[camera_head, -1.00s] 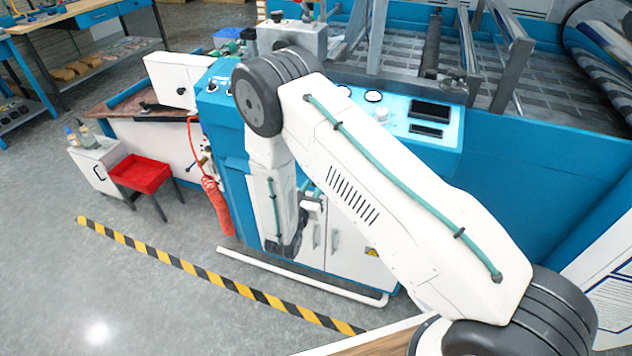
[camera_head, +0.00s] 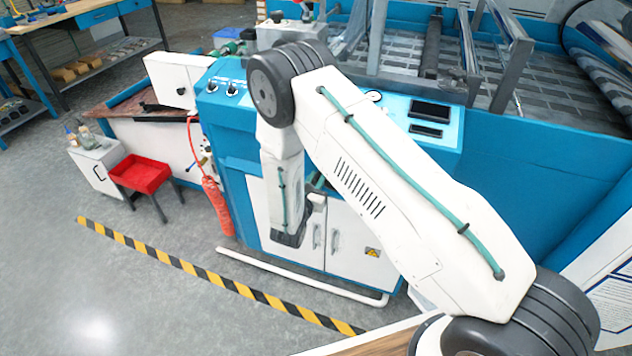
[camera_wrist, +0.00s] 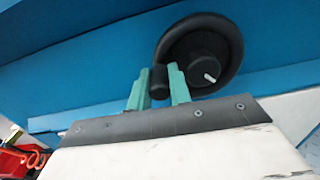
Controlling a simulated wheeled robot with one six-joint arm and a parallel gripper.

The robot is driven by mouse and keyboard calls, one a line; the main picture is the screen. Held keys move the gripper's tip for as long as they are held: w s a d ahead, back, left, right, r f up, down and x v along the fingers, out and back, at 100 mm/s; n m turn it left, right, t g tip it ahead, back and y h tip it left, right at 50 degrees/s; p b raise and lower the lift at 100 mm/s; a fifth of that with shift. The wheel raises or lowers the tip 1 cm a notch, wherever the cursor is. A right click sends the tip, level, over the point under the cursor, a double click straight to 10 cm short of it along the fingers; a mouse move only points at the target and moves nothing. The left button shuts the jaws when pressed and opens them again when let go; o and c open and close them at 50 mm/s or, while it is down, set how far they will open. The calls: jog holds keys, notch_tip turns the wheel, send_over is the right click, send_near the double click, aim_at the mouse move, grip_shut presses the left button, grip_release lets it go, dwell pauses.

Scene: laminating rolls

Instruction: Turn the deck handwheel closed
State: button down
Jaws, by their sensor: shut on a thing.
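In the wrist view the deck handwheel (camera_wrist: 225,45) is a black round wheel with a dark hub and a small pale pin, in front of a blue panel. A short black handle (camera_wrist: 159,84) stands at the wheel's lower left edge. My gripper (camera_wrist: 159,75) has green fingers on either side of this handle and is shut on it. In the head view my arm covers the front of the blue machine (camera_head: 520,165). I cannot make out the handwheel or the fingertips there.
White cabinet doors (camera_head: 345,235) and a white floor rail (camera_head: 300,275) are at the machine's front. A red hose (camera_head: 217,205) hangs to the left, near a red tray (camera_head: 141,173).

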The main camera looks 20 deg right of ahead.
jog(key=shift+s+d+r+m, duration=0.1)
jog(key=shift+r+m, duration=0.4)
jog(key=shift+m, duration=0.7)
jog(key=c, duration=1.6)
grip_release()
jog(key=shift+o, duration=0.2)
jog(key=v, duration=0.8)
